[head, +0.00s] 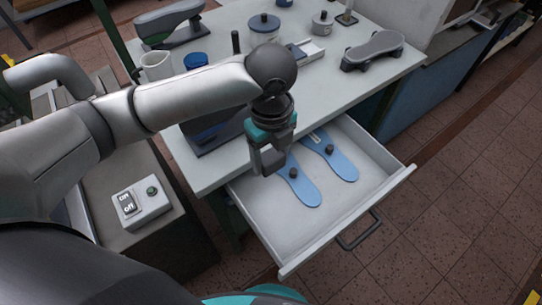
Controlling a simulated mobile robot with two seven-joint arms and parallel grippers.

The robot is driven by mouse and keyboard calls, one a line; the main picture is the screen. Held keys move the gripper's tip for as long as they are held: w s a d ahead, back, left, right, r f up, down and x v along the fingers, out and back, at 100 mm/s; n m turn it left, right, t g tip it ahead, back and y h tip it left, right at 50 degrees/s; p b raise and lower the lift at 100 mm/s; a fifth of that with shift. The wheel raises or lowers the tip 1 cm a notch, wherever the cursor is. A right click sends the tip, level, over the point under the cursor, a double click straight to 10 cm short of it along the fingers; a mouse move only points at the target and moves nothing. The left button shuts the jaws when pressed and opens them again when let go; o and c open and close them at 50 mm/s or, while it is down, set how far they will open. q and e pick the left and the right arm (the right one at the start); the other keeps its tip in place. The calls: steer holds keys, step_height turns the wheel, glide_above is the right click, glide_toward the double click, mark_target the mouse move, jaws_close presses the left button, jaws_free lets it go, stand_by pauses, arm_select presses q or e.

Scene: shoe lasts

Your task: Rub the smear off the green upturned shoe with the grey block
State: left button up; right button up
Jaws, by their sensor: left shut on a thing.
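A dark grey-green upturned shoe (170,18) rests on a dark stand at the far left of the table. I cannot make out a smear on it at this size. My left gripper (268,165) points down over the open drawer, well in front of the shoe and apart from it. It is shut on what looks like the grey block, mostly hidden between the dark fingers. My right gripper is not in view.
The open drawer (285,245) holds two blue insoles (308,190) with dark knobs. A switch box (143,204) sits at left.

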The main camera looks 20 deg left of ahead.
arm_select(q)
steer(key=o, duration=0.9)
steer(key=shift+f, duration=0.1)
steer(key=c, duration=0.7)
